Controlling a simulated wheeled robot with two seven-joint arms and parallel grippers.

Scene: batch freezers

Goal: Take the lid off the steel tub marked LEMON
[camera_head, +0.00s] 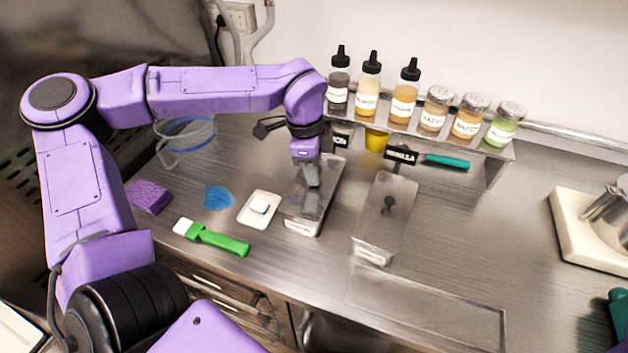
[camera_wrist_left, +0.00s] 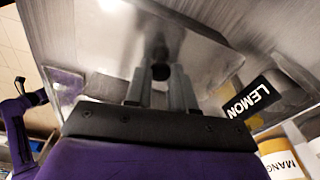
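The LEMON tub (camera_head: 302,227) is a long steel tub on the counter, left of a similar tub marked VANILLA. Its black sign (camera_wrist_left: 250,98) reads LEMON in the left wrist view; my arm partly hides it in the head view. A flat steel lid (camera_head: 328,177) with a small black knob (camera_wrist_left: 160,71) lies on the tub. My left gripper (camera_head: 312,186) points down over the lid. In the left wrist view its fingers (camera_wrist_left: 161,88) are apart, one on each side of the knob. I cannot tell whether they touch it. My right gripper is out of view.
The lidded VANILLA tub (camera_head: 372,251) stands close on the right. Bottles and jars line a steel shelf (camera_head: 450,138) behind. A white dish (camera_head: 260,209) and a green-handled brush (camera_head: 218,240) lie left of the LEMON tub.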

